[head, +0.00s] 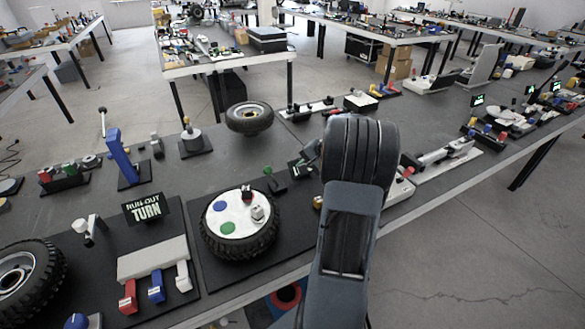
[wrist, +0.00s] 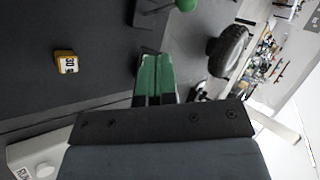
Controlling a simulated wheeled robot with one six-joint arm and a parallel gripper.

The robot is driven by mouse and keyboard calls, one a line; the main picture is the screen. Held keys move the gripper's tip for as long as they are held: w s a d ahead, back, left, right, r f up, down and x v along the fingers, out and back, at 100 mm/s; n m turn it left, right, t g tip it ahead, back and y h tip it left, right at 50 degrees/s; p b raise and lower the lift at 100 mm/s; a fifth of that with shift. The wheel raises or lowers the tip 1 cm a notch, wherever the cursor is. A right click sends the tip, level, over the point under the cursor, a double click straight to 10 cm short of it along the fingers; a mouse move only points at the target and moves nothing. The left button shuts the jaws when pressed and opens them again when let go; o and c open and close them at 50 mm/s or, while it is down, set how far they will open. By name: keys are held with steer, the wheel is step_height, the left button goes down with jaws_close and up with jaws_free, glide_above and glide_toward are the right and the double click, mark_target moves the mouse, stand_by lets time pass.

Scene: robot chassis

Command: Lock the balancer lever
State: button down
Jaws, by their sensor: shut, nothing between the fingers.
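A small lever with a green ball knob (head: 268,171) stands on a dark base on the bench, just right of the wheel with the white disc. I cannot tell for sure that it is the balancer lever. The green ball (wrist: 186,5) also shows at the top edge of the wrist view, cut off by the frame. My gripper (wrist: 157,62) has green fingers, which lie side by side, shut and empty. They are apart from the ball, below it in the wrist view. In the head view my arm hides much of the gripper and the bench behind it.
A tyred wheel with a white disc (head: 238,213) lies left of my arm. A yellow cube (wrist: 66,62) sits near the bench's front edge. A blue upright lever (head: 121,157) stands left. Dark bench top is clear around the cube.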

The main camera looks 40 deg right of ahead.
steer(key=r+p+x, duration=0.1)
steer(key=x, duration=0.5)
steer(key=w+a+p+x, duration=0.1)
steer(key=x, duration=0.5)
steer(key=shift+w+r+p, duration=0.35)
steer(key=shift+r, duration=0.05)
steer(key=shift+d, duration=0.1)
